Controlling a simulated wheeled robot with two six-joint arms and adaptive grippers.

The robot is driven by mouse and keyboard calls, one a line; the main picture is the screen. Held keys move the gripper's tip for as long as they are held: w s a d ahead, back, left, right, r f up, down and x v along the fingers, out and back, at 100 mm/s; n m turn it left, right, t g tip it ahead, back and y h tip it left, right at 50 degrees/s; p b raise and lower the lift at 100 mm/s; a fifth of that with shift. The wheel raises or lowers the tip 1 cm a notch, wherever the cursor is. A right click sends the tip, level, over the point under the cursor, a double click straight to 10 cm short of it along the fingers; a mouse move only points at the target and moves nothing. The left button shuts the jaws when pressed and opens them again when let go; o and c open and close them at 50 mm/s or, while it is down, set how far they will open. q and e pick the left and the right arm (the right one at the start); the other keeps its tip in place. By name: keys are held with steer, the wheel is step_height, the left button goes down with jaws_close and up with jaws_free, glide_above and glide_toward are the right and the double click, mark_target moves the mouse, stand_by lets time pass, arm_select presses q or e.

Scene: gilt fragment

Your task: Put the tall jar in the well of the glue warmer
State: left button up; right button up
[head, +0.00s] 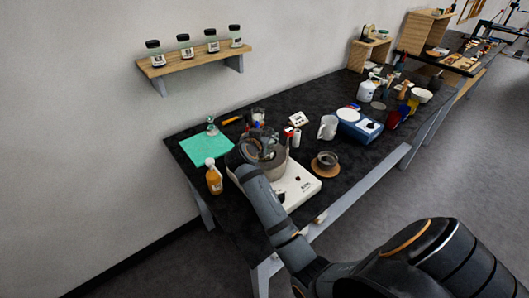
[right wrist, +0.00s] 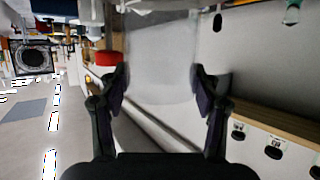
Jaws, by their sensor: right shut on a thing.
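The glue warmer (head: 302,186) is a white flat base on the dark bench, with a round grey-brown well (head: 276,172) on it. My right arm reaches in from the lower right, and my right gripper (head: 267,146) is at the well's top, partly hidden by my wrist. In the right wrist view my right gripper (right wrist: 160,88) is shut on the tall jar (right wrist: 161,55), a clear, pale glass cylinder between the two fingers. The jar's lower part is hidden in the head view, and I cannot tell whether it is inside the well. My left gripper is not in view.
An amber bottle (head: 214,180) and a green mat (head: 206,147) are to the left. A dark cup on a wooden coaster (head: 325,172), a white jug (head: 328,127) and a blue device (head: 358,126) are to the right. A wall shelf (head: 194,62) holds several lidded jars.

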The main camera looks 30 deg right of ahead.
steer(key=shift+d+f, duration=0.15)
steer(key=shift+f, duration=0.55)
steer(key=shift+w+d+f, duration=0.1)
steer(key=shift+w+f, duration=0.05)
steer(key=shift+f, duration=0.7)
step_height(320, 180, down, 2)
steer(key=shift+f+p, duration=0.15)
steer(key=shift+p, duration=0.3)
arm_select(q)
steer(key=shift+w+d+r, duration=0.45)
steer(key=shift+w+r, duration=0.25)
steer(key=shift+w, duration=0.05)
arm_select(e)
steer(key=shift+f, duration=0.3)
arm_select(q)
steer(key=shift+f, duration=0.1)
arm_select(e)
steer(key=shift+f, duration=0.2)
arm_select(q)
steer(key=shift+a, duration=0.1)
arm_select(e)
steer(key=o, duration=1.2)
steer(key=shift+r, duration=0.1)
steer(key=shift+c, duration=0.2)
